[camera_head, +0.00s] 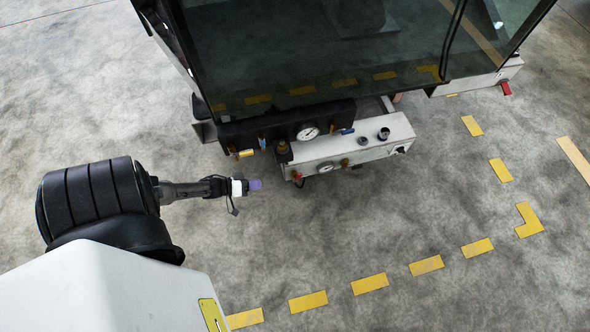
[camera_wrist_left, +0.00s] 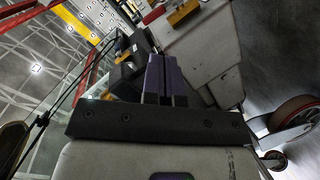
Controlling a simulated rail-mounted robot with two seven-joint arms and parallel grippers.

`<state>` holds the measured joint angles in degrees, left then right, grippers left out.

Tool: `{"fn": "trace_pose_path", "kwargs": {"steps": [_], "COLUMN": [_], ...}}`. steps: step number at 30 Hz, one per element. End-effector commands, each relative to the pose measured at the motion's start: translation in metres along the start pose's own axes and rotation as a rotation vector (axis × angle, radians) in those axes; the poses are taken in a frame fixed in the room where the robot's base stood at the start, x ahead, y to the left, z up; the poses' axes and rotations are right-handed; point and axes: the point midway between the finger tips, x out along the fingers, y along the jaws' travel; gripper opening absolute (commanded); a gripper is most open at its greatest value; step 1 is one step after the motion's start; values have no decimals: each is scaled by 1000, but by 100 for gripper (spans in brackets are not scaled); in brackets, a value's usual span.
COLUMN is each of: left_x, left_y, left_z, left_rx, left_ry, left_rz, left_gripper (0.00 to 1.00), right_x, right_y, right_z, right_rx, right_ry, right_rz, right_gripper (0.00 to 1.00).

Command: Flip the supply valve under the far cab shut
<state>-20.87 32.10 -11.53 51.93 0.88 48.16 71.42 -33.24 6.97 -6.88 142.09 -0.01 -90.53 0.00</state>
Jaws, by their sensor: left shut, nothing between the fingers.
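My left gripper (camera_head: 255,185) reaches in from the left in the head view, its purple fingers shut and empty. They are apart from the valves, in front of and below the cab's edge. In the left wrist view the shut purple fingers (camera_wrist_left: 165,80) point toward white and dark equipment. Under the glass cab (camera_head: 320,50), a black block carries a yellow handle (camera_head: 246,153), a blue handle (camera_head: 347,131) and a gauge (camera_head: 308,132). A red handle (camera_head: 298,175) sits low on the white box (camera_head: 365,143). I cannot tell which is the supply valve. My right gripper is not in view.
Another red handle (camera_head: 506,88) sticks out at the cab's right corner. Yellow floor marks (camera_head: 370,284) run across the concrete, and the floor in front of the box is clear. A wheel (camera_wrist_left: 295,112) shows at right in the wrist view.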

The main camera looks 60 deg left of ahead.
Motion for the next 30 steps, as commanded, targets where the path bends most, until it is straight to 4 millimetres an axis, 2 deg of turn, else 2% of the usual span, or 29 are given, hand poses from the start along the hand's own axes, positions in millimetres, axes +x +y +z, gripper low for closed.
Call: {"fn": "trace_pose_path", "kwargs": {"steps": [3,6,12,18,30], "left_x": [0,0,0,0,0], "left_y": [2,4,6,6,6], "left_z": [-6,-8,-9,-9,-9], "left_rx": [-240,-407,-640,-751,-774], "left_ry": [37,47,44,41,40], "left_rz": [17,33,55,58,58], "left_gripper": [0,0,0,0,0], "right_x": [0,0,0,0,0], "right_y": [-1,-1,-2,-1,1], "right_z": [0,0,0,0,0], "right_rx": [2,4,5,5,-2], "right_ry": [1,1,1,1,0], "right_rz": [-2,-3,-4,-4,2], "right_gripper": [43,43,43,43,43]}}
